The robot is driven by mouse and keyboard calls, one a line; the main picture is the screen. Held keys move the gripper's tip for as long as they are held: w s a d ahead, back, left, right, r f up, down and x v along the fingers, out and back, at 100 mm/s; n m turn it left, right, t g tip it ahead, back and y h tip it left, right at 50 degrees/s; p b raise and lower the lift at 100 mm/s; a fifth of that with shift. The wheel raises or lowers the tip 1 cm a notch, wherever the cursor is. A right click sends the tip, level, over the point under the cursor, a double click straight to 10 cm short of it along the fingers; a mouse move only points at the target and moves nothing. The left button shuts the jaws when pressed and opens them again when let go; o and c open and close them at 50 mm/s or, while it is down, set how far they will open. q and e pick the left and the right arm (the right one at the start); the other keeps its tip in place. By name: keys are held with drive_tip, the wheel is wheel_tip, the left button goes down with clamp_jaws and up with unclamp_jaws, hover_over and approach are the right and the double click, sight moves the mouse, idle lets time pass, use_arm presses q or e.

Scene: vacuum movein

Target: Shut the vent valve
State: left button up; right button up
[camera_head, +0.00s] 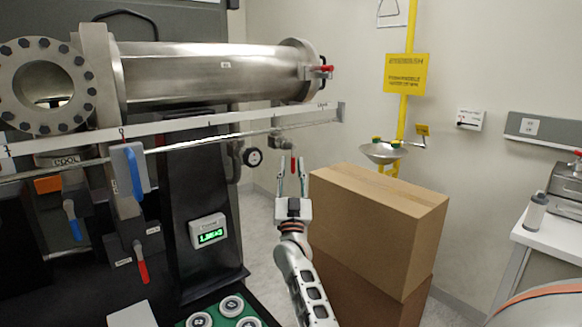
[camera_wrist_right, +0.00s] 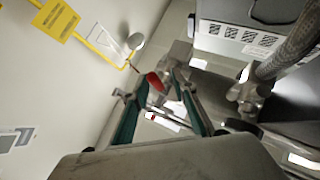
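A small valve with a red lever (camera_head: 293,165) hangs under the rail at the right end of the chamber. I take it for the vent valve; its label is too small to read. The lever points down, below a metal pipe fitting (camera_head: 275,141). My right gripper (camera_head: 292,172) is open and points up at the lever, one finger on each side of it in the picture. In the right wrist view the red lever (camera_wrist_right: 155,82) shows between the fingertips; I cannot tell whether they touch it. My left gripper is not in view.
Cardboard boxes (camera_head: 375,200) stand close to the right of my right gripper. The steel chamber (camera_head: 215,73) and white rail (camera_head: 215,121) lie above left. A round gauge (camera_head: 253,157) is near the lever. Blue (camera_head: 134,172) and red (camera_head: 141,270) handles are further left.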

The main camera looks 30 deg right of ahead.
drive_tip(key=v, duration=0.7)
drive_tip(key=shift+a, duration=0.1)
idle(0.4)
